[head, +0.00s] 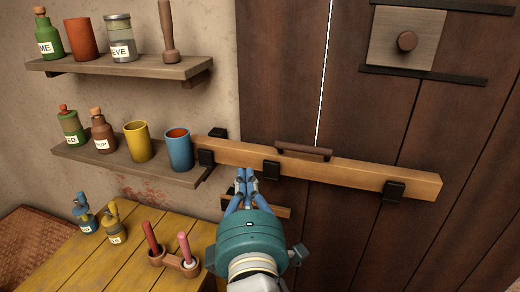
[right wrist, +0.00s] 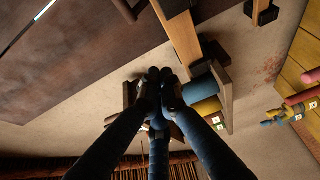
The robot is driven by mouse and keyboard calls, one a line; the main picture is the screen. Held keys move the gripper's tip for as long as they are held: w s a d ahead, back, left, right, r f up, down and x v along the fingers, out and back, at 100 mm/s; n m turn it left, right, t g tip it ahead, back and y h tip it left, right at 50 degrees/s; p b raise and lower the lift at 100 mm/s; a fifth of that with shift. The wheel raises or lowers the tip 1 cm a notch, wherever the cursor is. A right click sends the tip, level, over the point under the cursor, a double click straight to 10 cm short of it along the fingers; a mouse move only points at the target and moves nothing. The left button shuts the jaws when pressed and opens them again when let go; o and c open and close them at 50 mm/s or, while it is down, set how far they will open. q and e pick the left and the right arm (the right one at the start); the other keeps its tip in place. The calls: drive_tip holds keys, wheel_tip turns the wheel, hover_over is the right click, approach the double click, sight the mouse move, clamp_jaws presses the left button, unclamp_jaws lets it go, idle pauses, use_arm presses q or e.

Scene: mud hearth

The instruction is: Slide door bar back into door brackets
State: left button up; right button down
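The door bar (head: 345,171) is a long, light wooden beam lying across the dark plank door and the wall at its left. A dark handle (head: 303,150) is on its upper side. Black brackets hold it: one at the wall (head: 206,158) and two on the door, a middle one (head: 270,169) and a right one (head: 394,190). My right gripper (head: 246,175) is just below the bar, between the wall bracket and the middle bracket. Its fingertips are together, with nothing visible between them. The right wrist view also shows the bar (right wrist: 177,38) beyond the fingertips. My left gripper is out of view.
Two wall shelves at left carry bottles and cups; the lower shelf (head: 120,168) ends close to the bar. A sliding wooden panel (head: 403,42) is at upper right.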

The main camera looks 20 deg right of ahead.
sight(262, 153)
drive_tip(key=w+d+p, duration=0.1)
drive_tip(key=w, duration=0.1)
drive_tip(key=w+d+p, duration=0.2)
drive_tip(key=w, duration=0.1)
drive_tip(key=w+d+p, duration=0.1)
drive_tip(key=w+d, duration=0.1)
drive_tip(key=w, duration=0.1)
drive_tip(key=shift+w+d+r, duration=0.1)
drive_tip(key=shift+d+r, duration=0.05)
drive_tip(key=shift+s+d, duration=0.3)
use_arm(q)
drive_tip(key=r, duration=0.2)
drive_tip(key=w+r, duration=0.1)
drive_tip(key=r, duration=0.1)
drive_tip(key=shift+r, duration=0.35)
use_arm(e)
drive_tip(key=shift+w+a, duration=0.1)
drive_tip(key=shift+w, duration=0.1)
use_arm(q)
drive_tip(key=shift+p, duration=0.3)
